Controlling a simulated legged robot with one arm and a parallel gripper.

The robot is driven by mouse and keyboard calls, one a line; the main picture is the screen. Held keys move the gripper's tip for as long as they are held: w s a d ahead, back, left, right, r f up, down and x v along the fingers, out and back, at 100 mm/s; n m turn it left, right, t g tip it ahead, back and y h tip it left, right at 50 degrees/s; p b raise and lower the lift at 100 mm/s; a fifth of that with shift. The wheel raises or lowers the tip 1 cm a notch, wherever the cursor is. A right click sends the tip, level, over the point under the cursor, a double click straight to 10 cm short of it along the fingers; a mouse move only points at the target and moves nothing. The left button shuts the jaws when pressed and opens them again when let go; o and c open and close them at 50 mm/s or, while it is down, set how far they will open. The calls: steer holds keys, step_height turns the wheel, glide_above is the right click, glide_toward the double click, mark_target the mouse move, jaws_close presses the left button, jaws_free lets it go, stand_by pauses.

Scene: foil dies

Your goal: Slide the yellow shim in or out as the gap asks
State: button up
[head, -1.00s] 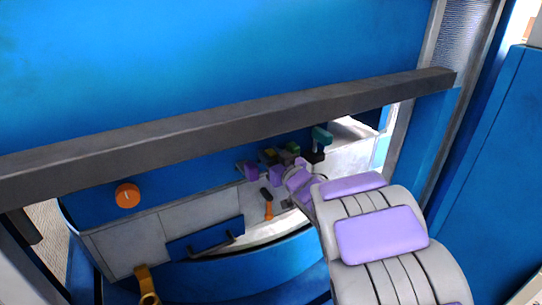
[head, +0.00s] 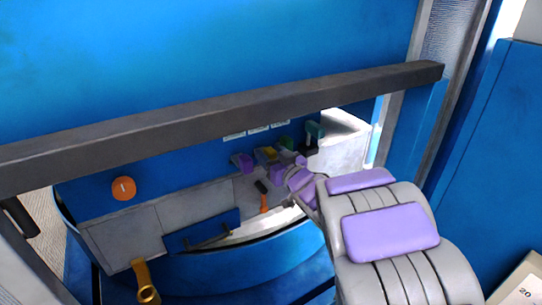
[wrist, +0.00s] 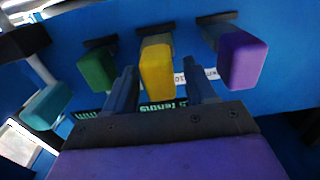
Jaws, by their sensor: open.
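The yellow shim (wrist: 157,68) shows in the middle of the wrist view, a yellow block on a grey stem against a blue wall. My gripper (wrist: 162,85) is open, one finger to the left of the shim and one to the right. Whether either finger touches it I cannot tell. In the head view the yellow shim (head: 267,153) is small, and my gripper (head: 288,168) partly covers the area around it. The gap is too small or hidden to read.
A green block (wrist: 97,68) is left of the yellow one, a purple block (wrist: 243,60) right, a teal handle (wrist: 47,105) further left. In the head view, a dark beam (head: 220,115) crosses above, an orange knob (head: 123,188) is left, and an orange-handled tool (head: 263,200) lies below.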

steer(key=shift+s+d, duration=0.1)
steer(key=b+v, duration=0.7)
steer(key=v, duration=1)
